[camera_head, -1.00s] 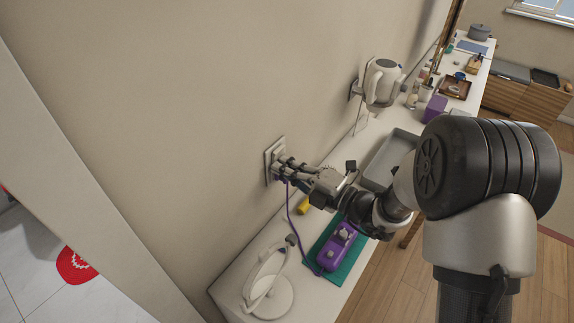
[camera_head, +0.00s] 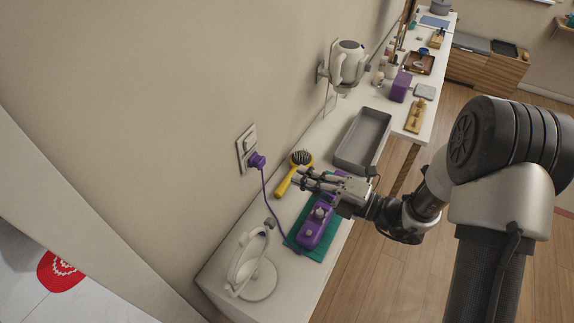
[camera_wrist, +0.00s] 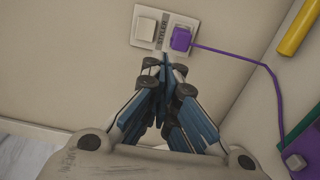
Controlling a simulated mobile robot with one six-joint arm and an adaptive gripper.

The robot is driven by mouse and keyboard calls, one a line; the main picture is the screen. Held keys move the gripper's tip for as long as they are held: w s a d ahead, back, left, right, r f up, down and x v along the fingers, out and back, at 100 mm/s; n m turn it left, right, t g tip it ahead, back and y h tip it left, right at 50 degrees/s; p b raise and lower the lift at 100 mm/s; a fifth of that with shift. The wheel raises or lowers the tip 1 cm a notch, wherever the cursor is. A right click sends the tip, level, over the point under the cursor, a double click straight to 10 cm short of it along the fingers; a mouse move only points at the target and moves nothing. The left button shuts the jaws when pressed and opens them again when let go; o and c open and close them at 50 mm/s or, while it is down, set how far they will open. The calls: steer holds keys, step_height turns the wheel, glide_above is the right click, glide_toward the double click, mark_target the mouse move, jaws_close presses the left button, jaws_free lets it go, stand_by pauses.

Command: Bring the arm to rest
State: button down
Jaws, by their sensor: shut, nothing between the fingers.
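My gripper (camera_head: 298,178) is shut and empty, with its fingers held together. In the head view it is over the narrow white counter (camera_head: 225,255), apart from the wall, in front of the yellow brush. In the wrist view my gripper (camera_wrist: 166,66) points toward the wall plate. My arm reaches in from the right side of the head view. A purple plug (camera_head: 257,160) sits in the wall socket plate (camera_head: 246,145), and it also shows in the wrist view (camera_wrist: 181,39). Its purple cord runs down to a purple device (camera_head: 316,226) on a green mat (camera_head: 303,249).
A yellow brush (camera_head: 286,182) lies near my fingers. A grey tray (camera_head: 363,140) is behind it. A white ring stand (camera_head: 255,278) stands at the near end. A white wall-mounted kettle-like dryer (camera_head: 347,65) is farther back. Open wooden floor (camera_head: 370,270) lies at right.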

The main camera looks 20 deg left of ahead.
steer(key=shift+d+f, duration=0.15)
steer(key=shift+d, duration=0.3)
steer(key=s+d+r+n+g+h+b, duration=0.1)
steer(key=s+d+r+n+g+h, duration=0.25)
steer(key=s+n, duration=0.5)
steer(key=s+d+r+n+g+h+b, duration=0.15)
steer(key=s+r+n+h, duration=0.35)
steer(key=n, duration=0.6)
steer(key=s+d+n+t+h, duration=0.2)
steer(key=d+n+h, duration=0.1)
steer(key=d+n, duration=0.3)
steer(key=s+d+n+t+h+b, duration=0.1)
steer(key=s+d+n+t+h, duration=0.1)
steer(key=d+n, duration=0.4)
steer(key=s+d+n+t+h, duration=0.2)
steer(key=d+n, duration=0.4)
steer(key=d, duration=0.4)
steer(key=shift+s+t+h, duration=0.3)
steer(key=shift+t+h, duration=0.5)
steer(key=shift+h, duration=0.45)
steer(key=c, duration=2.4)
jaws_free()
